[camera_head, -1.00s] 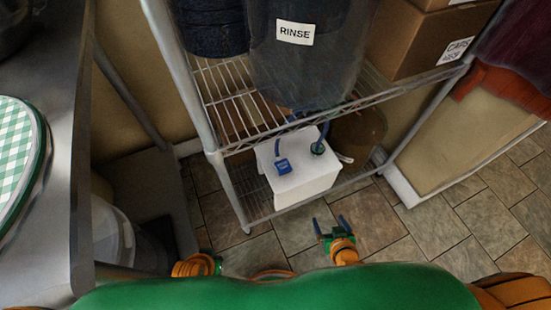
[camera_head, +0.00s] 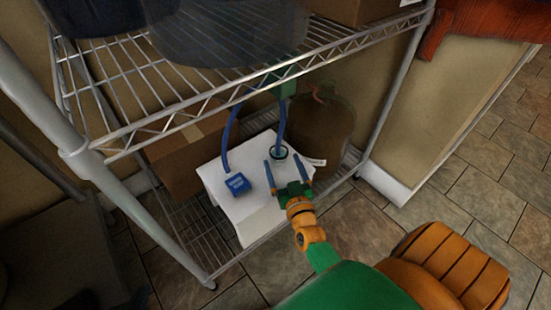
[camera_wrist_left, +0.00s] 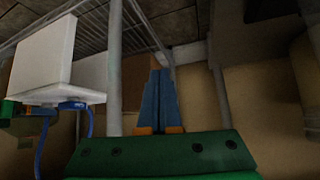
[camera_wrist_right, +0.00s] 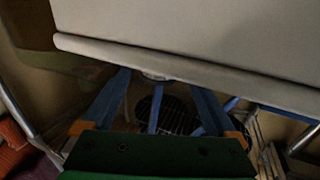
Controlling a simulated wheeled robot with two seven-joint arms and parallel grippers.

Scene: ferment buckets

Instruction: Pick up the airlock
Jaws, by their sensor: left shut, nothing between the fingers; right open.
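I cannot pick out the airlock with certainty. A white box (camera_head: 243,212) on the low wire shelf carries a blue block (camera_head: 237,184) with a blue tube, and a dark round fitting (camera_head: 279,153) with another blue tube (camera_head: 281,125). My right gripper (camera_head: 286,169) is open and empty at the box's front right edge, just short of the fitting. In the right wrist view, a blue tube (camera_wrist_right: 155,108) shows between its spread fingers, not gripped. My left gripper (camera_wrist_left: 161,75) is shut and empty, out of the head view; the box (camera_wrist_left: 45,50) shows left of it.
A wire shelf (camera_head: 190,118) overhangs the box, with dark buckets on it. A cardboard box (camera_head: 180,165) and a brown jug (camera_head: 322,130) stand beside the white box. A shelf post (camera_head: 110,190) is at left. Tiled floor (camera_head: 350,240) is open in front.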

